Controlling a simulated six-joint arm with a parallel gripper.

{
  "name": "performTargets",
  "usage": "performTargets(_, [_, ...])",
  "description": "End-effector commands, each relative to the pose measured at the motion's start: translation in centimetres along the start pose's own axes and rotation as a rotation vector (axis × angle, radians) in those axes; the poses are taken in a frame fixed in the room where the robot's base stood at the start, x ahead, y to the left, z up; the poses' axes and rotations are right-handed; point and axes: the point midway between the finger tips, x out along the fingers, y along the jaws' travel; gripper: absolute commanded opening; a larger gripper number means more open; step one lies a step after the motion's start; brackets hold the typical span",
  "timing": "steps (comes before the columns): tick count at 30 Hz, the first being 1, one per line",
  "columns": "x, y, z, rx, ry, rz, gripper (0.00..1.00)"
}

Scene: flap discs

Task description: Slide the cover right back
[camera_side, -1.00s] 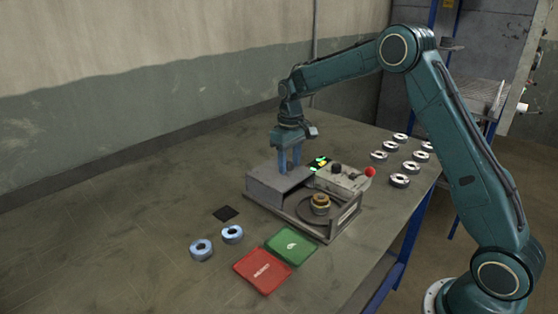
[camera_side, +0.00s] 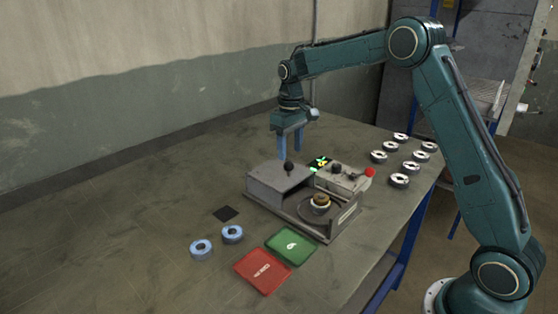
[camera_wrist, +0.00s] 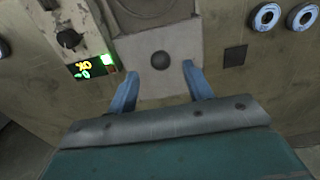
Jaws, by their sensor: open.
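The cover (camera_side: 276,184) is a grey box-like lid on the left part of the machine, with a black ball knob (camera_side: 288,167) on top. The turntable (camera_side: 306,212) to its right is uncovered and a brass-coloured hub part stands on it. My gripper (camera_side: 290,155) is above the cover, open, and holds nothing. In the wrist view the cover (camera_wrist: 150,84) lies below, and its knob (camera_wrist: 161,60) shows between and beyond the two blue fingers, with clear space around it.
A panel with a red button (camera_side: 370,172) and a lit display (camera_side: 319,162) stands behind the turntable. A red tray (camera_side: 262,271) and a green tray (camera_side: 291,246) lie in front. Blue-rimmed discs (camera_side: 201,249) and a black square (camera_side: 225,214) are at left; several discs (camera_side: 398,181) lie at right.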

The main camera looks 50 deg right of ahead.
Motion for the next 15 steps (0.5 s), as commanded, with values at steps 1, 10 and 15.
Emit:
performTargets(1, [-0.5, 0.0, 0.0, 0.0, 0.001, 0.0, 0.51])
performTargets(10, [-2.8, 0.0, 0.0, 0.0, 0.001, 0.0, 0.51])
performTargets(15, [-3.3, 0.0, 0.0, 0.0, 0.0, 0.0, 0.51])
